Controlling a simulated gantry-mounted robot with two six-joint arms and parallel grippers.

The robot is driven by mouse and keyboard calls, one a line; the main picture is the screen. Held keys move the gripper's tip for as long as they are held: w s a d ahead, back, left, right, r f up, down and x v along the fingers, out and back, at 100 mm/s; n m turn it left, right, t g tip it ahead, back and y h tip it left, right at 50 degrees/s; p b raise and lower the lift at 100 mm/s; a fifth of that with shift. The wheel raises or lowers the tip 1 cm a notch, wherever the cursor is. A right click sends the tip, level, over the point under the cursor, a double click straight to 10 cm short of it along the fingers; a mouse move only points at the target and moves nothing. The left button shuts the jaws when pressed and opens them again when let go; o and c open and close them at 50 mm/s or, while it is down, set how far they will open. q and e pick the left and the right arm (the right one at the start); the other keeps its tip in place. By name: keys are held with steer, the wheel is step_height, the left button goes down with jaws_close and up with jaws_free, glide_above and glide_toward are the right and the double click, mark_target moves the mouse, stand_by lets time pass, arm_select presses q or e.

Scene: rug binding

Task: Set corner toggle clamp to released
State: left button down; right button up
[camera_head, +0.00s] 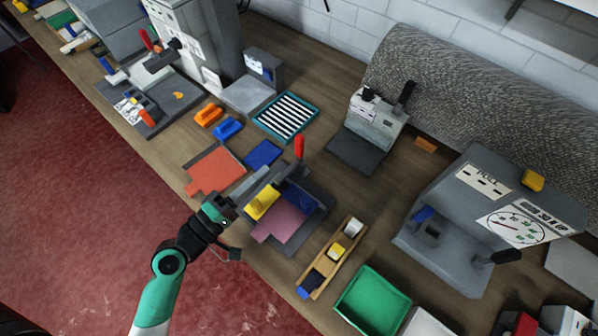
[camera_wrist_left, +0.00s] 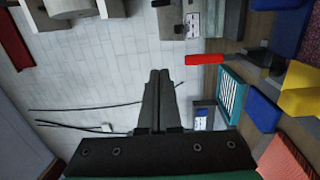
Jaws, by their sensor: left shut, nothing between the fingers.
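The corner toggle clamp stands on a dark base plate (camera_head: 318,216) at the bench's front middle. Its red handle (camera_head: 299,147) points upright in the head view and shows as a red bar in the left wrist view (camera_wrist_left: 204,59). A yellow block (camera_head: 262,203), a blue block (camera_head: 299,194) and a pink piece (camera_head: 283,222) are on the plate. My left gripper (camera_head: 266,173) is shut and empty, to the left of the red handle and apart from it. In the left wrist view, its fingers (camera_wrist_left: 159,76) lie together. My right gripper is not in view.
An orange-red piece (camera_head: 214,172) and a blue piece (camera_head: 263,154) lie left of the clamp. A striped tray (camera_head: 286,117) is behind. A wooden holder (camera_head: 325,266) and a green bin (camera_head: 373,303) stand right. A grey gauge machine (camera_head: 455,225) is farther right.

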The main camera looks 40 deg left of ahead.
arm_select(q)
steer(key=shift+n+g+y, duration=0.5)
steer(key=shift+n, duration=0.1)
steer(key=f, duration=0.2)
steer(key=s+a+f+b, duration=0.1)
steer(key=f, duration=0.1)
steer(key=s+f+b, duration=0.1)
steer(key=f, duration=0.2)
steer(key=shift+s+a, duration=0.2)
steer(key=shift+s, duration=0.05)
steer(key=shift+s+a+f, duration=0.1)
steer(key=shift+a+f, duration=0.1)
steer(key=shift+a, duration=0.1)
steer(key=shift+r, duration=0.15)
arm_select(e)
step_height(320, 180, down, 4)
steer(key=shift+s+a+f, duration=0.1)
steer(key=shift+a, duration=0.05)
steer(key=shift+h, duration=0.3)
arm_select(q)
steer(key=shift+w, duration=0.25)
steer(key=p, duration=0.3)
glide_toward(297, 146)
steer(key=w, duration=0.7)
steer(key=shift+a, duration=0.2)
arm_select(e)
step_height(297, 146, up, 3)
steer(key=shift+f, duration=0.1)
